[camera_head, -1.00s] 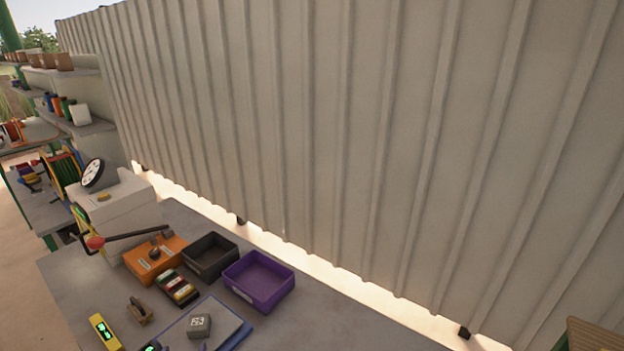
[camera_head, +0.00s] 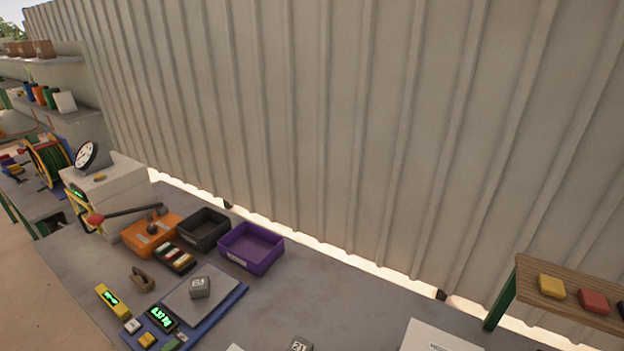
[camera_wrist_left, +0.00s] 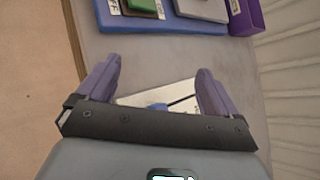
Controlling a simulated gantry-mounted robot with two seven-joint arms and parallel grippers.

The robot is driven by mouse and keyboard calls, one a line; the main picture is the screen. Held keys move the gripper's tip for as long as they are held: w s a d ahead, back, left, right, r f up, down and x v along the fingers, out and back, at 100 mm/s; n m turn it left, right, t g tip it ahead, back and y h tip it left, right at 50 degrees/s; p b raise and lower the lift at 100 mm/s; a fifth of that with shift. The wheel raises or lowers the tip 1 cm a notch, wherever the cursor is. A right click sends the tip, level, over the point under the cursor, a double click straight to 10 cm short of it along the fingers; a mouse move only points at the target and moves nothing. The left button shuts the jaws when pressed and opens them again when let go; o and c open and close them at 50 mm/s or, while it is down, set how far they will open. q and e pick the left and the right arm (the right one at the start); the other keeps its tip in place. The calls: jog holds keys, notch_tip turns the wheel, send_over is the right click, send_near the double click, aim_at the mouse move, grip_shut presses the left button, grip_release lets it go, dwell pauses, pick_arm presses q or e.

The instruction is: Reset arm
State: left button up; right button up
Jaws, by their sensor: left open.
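My left gripper (camera_wrist_left: 155,90) shows in the left wrist view with its two purple fingers spread wide and nothing between them. It is above the grey table (camera_head: 375,313), with part of a white sheet or plate (camera_wrist_left: 160,99) visible beyond the fingers. The blue scale base (camera_wrist_left: 165,22) lies farther ahead. Neither arm shows in the head view, and my right gripper is not in view.
A blue scale (camera_head: 235,290) carries a grey block (camera_head: 200,287). Purple (camera_head: 262,262), black (camera_head: 195,240) and orange (camera_head: 140,238) bins stand behind it. A wooden shelf (camera_head: 525,277) with coloured blocks is at right. A corrugated wall (camera_head: 330,130) closes the back.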

pick_arm(q)
jog(key=s+d+r+n+g, duration=0.2)
jog(key=s+n+g, duration=0.1)
jog(key=s+n, duration=0.8)
jog(key=s+d+r+n+g, duration=0.2)
jog(key=s+n+g, duration=0.2)
jog(key=s+n, duration=0.7)
jog(key=s+d+n+h, duration=0.2)
jog(key=d+h, duration=0.1)
jog(key=d, duration=0.6)
notch_tip(320, 180, up, 20)
jog(key=p, duration=2.1)
jog(key=shift+d+r, duration=0.15)
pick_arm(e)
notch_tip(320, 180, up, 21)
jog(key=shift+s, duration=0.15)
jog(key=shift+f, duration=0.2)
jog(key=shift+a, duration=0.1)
